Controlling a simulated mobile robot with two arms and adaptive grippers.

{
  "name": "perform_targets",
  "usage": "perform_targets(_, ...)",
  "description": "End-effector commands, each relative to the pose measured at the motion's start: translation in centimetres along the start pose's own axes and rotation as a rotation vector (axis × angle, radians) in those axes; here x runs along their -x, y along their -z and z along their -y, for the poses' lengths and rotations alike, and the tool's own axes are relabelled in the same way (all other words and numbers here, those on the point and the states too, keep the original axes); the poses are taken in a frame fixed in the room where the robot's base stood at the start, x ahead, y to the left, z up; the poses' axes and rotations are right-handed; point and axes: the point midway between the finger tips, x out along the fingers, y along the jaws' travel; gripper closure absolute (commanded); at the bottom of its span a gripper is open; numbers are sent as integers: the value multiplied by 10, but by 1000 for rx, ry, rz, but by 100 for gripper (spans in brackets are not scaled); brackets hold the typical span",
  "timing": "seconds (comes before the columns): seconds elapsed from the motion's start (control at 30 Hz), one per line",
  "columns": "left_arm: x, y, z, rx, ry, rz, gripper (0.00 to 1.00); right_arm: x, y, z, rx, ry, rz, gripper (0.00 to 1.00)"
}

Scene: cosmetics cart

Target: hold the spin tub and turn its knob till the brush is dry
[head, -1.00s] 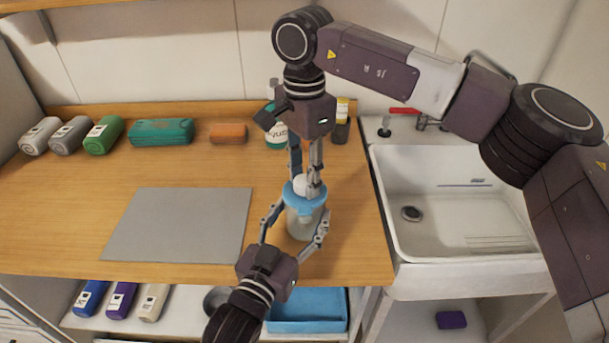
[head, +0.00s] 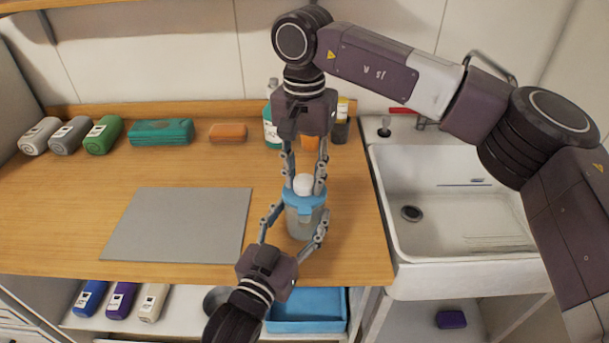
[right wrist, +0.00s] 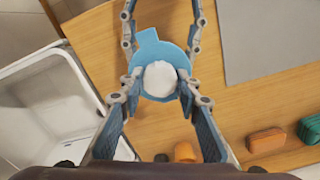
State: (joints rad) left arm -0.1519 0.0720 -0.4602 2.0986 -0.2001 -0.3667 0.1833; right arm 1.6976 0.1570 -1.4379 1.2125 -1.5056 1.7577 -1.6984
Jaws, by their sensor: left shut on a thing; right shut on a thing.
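The spin tub (head: 303,219) stands upright on the wooden counter, a grey translucent cup with a blue lid (head: 291,199) and a white knob (head: 303,184) on top. My left gripper (head: 291,228) comes from the front and is shut around the tub's body. My right gripper (head: 304,187) reaches down from above and is shut on the white knob. In the right wrist view the knob (right wrist: 160,78) sits between my right fingertips, over the blue lid (right wrist: 149,48). The brush is not visible; the tub's inside is hidden by the lid.
A grey mat (head: 180,230) lies left of the tub. A white sink (head: 455,225) is to the right. Bottles, an orange block (head: 228,132), a teal case (head: 161,131) and rolled towels line the back. A blue tray (head: 307,311) sits on the shelf below.

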Motion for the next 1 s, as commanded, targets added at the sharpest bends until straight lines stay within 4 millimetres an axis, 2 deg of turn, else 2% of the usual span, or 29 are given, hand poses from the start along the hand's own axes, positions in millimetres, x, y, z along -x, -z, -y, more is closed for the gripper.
perform_targets(0.37, 0, 0, 0, -2, 1, 0, 73, 0, 4, -1, -2, 0, -8, 94)
perform_targets(0.4, 1, 0, 0, -2, 0, 0, 73, 0, 4, -1, -3, 0, -8, 68)
perform_targets(0.57, 0, 0, 0, -1, 0, 0, 73, 0, 3, -1, -1, 0, -5, 51)
perform_targets(0.87, 0, 0, 0, -1, 0, 0, 73, 2, 1, 0, 2, 1, -3, 51)
perform_targets(1.0, 0, 0, 0, -1, 0, 0, 73, 15, 1, 0, 1, 2, -3, 51)
